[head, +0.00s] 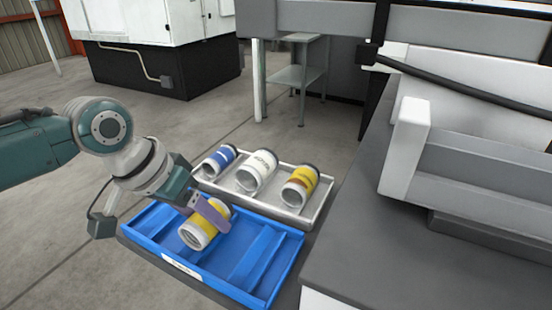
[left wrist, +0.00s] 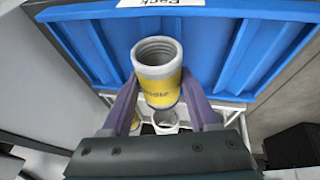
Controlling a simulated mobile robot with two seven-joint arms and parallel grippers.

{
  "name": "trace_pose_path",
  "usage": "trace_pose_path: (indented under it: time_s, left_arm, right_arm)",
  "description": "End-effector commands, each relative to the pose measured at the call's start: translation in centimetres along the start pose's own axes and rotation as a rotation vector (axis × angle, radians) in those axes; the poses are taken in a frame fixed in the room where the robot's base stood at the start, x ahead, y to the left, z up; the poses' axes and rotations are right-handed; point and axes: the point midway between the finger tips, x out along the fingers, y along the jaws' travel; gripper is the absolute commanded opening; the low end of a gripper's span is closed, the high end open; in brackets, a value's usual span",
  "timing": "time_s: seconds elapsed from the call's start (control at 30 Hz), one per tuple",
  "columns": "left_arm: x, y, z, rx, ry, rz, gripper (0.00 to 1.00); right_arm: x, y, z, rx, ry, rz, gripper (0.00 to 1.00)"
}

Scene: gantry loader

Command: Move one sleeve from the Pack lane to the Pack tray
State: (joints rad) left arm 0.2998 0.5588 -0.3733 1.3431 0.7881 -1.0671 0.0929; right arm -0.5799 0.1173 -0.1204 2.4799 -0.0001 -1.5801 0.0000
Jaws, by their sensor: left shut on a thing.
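My left gripper (head: 208,213) is shut on a yellow-and-white sleeve (head: 199,234), an open-ended threaded cylinder lying tilted over the blue tray (head: 284,262). In the left wrist view the purple fingers (left wrist: 160,92) clasp this sleeve (left wrist: 158,71) from both sides. The blue tray (left wrist: 213,48) carries a label (left wrist: 160,3) that reads "Pack". I cannot tell whether the sleeve touches the tray floor. Behind the tray, a pale tray-like lane (head: 322,212) holds a blue-and-white sleeve (head: 219,160), a white sleeve (head: 256,171) and a yellow-and-white sleeve (head: 300,187). My right gripper is out of view.
The blue tray has raised ribs, and no other sleeve shows in it. A dark grey counter (head: 345,250) with a pale grey fixture (head: 470,170) stands close on the right. A white machine cabinet (head: 150,45) and a small grey stand (head: 298,75) are farther back.

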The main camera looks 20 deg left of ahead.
Motion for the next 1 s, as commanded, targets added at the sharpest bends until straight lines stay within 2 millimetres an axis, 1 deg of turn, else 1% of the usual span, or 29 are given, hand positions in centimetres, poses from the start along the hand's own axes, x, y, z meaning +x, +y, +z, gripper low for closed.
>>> trace_pose_path:
  time_s: [0.07, 0.1, 0.37, 0.4, 0.6, 0.7, 0.77, 1.0]
  left_arm:
    - [-0.1, 0.0, -0.1, 0.0, 0.003, 0.001, 0.0]
    - [-0.1, 0.0, -0.1, 0.0, 0.003, 0.001, 0.65]
    - [-0.1, 0.0, -0.1, 0.0, 0.001, 0.0, 0.94]
    - [-0.1, 0.0, -0.1, 0.0, 0.001, 0.0, 0.95]
    - [0.0, 0.0, 0.1, 0.0, -0.002, -0.001, 0.95]
    - [-0.6, -0.1, 0.0, -0.001, -0.001, -0.001, 0.95]
    - [-1.3, 0.0, -0.1, 0.0, 0.0, -0.001, 0.95]
    - [-6.0, -0.1, -0.1, 0.003, 0.0, -0.003, 0.95]
  right_arm:
    - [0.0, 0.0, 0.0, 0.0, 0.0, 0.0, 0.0]
    - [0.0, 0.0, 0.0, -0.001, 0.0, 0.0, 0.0]
    - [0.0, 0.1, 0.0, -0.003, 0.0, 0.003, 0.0]
    - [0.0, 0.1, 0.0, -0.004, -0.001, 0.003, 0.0]
    - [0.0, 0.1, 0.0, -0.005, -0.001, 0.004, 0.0]
    - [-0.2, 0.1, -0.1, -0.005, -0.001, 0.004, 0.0]
    - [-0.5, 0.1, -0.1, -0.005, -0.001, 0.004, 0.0]
    - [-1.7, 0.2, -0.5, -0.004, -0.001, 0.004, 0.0]
